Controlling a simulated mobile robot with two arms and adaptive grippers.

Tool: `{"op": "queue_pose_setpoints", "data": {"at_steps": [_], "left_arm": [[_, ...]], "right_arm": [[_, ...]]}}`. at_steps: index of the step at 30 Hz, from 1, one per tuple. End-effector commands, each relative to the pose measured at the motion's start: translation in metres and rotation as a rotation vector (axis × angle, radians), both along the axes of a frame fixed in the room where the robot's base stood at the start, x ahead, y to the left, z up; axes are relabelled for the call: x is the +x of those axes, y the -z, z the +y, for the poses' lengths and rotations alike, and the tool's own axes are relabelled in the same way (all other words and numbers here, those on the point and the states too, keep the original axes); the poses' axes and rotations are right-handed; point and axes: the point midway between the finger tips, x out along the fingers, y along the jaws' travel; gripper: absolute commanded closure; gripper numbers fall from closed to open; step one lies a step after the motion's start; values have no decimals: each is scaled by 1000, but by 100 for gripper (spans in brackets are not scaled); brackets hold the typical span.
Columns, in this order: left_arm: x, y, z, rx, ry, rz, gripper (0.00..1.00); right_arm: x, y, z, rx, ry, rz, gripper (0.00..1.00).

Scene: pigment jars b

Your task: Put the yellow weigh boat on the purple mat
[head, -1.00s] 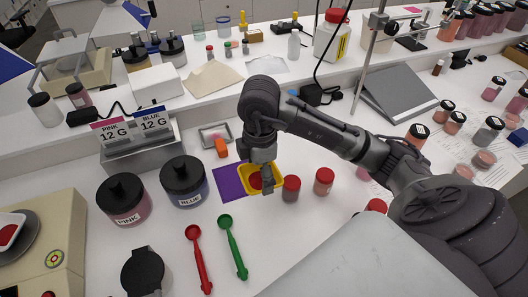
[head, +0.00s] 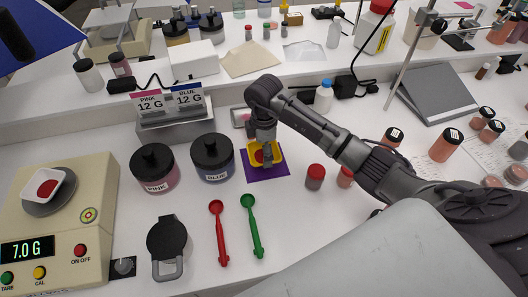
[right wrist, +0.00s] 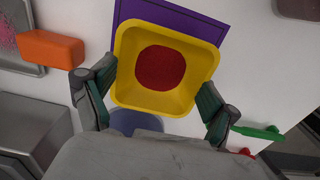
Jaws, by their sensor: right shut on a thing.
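My right gripper (head: 266,158) is shut on the yellow weigh boat (head: 280,151), a square dish with red powder in it. In the head view the boat is over the purple mat (head: 268,175), with purple showing around its left and front. In the right wrist view the boat (right wrist: 125,50) sits level between the two fingers (right wrist: 158,98), and the purple mat (right wrist: 130,9) shows beyond its far rim. I cannot tell whether the boat touches the mat. My left gripper is not in view.
Pink (head: 154,170) and blue (head: 212,160) jars stand left of the mat. Red (head: 219,232) and green (head: 252,225) scoops lie in front. A red-lidded jar (head: 315,178) stands to the right. The scale (head: 60,225) at left holds a white boat (head: 48,184).

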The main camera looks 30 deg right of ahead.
Motion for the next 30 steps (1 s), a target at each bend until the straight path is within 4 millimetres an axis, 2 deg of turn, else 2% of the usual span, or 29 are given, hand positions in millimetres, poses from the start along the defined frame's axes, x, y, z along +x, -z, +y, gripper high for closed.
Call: {"op": "queue_pose_setpoints", "data": {"at_steps": [1, 6, 16, 17, 19, 30], "left_arm": [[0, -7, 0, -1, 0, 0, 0], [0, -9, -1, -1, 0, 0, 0], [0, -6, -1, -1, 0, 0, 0], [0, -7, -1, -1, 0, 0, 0], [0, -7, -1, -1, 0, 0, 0], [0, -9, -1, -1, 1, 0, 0]], "right_arm": [[-2, 6, 1, 0, 0, 5, 34], [-1, 22, 0, 0, 0, 1, 34], [-1, 26, 0, 0, 0, 0, 34], [-1, 25, 0, 0, 0, 0, 10], [-1, 25, 0, 0, 0, 0, 0], [0, 21, 0, 1, 0, -1, 0]]}}
